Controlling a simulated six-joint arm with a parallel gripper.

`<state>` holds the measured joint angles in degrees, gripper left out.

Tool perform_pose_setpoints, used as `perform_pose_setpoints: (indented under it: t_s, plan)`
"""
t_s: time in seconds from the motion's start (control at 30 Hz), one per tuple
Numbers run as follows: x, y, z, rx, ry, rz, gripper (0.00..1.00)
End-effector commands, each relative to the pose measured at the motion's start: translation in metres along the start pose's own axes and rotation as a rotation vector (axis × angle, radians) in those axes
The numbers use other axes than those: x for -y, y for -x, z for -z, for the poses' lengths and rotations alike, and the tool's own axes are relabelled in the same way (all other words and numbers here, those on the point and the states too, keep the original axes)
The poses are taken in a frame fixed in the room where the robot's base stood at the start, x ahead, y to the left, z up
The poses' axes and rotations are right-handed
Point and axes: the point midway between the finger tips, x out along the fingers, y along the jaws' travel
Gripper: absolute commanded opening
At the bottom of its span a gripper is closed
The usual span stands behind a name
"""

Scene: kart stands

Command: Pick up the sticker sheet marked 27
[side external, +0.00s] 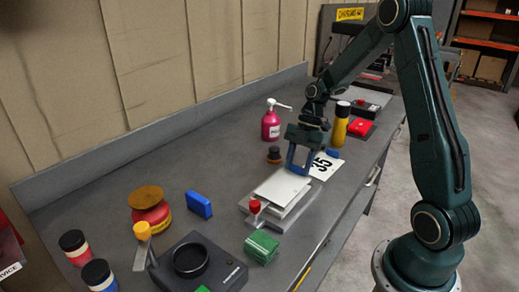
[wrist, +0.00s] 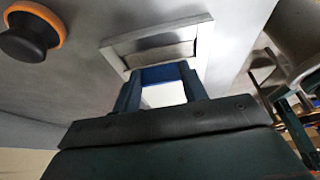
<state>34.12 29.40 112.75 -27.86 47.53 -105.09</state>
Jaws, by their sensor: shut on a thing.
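My gripper (side external: 298,172) points down with its blue fingers just beyond the far end of a grey tray (side external: 245,205). White shows in the gap between the fingers. A white sheet marked 35 (side external: 325,165) is just right of the gripper, its left edge hidden behind it. Blank white sheets (side external: 283,186) lie on the tray; no number shows on them. I cannot read 27 on anything.
A black knob with an orange rim (wrist: 32,35) stands near the tray. A pink pump bottle (side external: 270,125), a yellow bottle (side external: 340,124) and a red item (side external: 360,127) stand behind. A green block (side external: 262,247) and a blue block (side external: 199,204) are in front. The table edge is on the right.

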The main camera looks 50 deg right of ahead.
Motion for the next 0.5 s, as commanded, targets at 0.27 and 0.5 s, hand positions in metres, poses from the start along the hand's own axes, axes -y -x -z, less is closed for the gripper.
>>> perform_pose_setpoints:
  t_s: [0.27, 0.5]
  plan:
    - [-0.001, 0.049, 0.019, 0.003, 0.003, -0.007, 0.21]
    - [-0.001, 0.101, 0.041, 0.003, 0.003, -0.006, 0.21]
